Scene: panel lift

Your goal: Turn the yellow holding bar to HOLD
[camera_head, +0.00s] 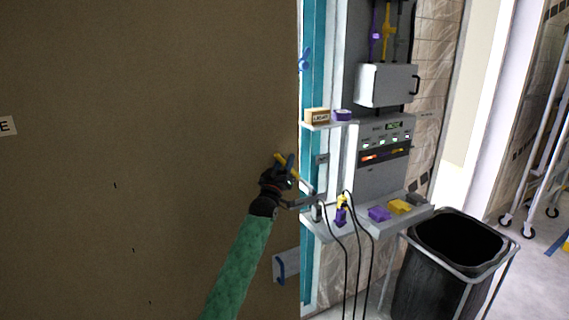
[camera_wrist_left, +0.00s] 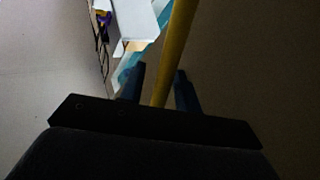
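The yellow holding bar (camera_head: 287,164) shows as a short slanted piece at the right edge of the large brown panel, partly hidden by my left gripper. My left gripper (camera_head: 284,172) is at the bar, with its blue fingers around it. In the left wrist view the bar (camera_wrist_left: 178,45) runs lengthwise between the two spread fingers of the gripper (camera_wrist_left: 160,75). A gap shows beside the left finger; the right finger is close to the bar. A small grey plate (camera_head: 322,158) sits on the teal post, its lettering too small to read. My right gripper is out of view.
The brown panel (camera_head: 140,120) fills the left. Right of the teal post (camera_head: 312,100) are a shelf with a box (camera_head: 317,116), a control unit (camera_head: 385,140) and a ledge with cables and coloured blocks. A black bin (camera_head: 450,245) stands at lower right.

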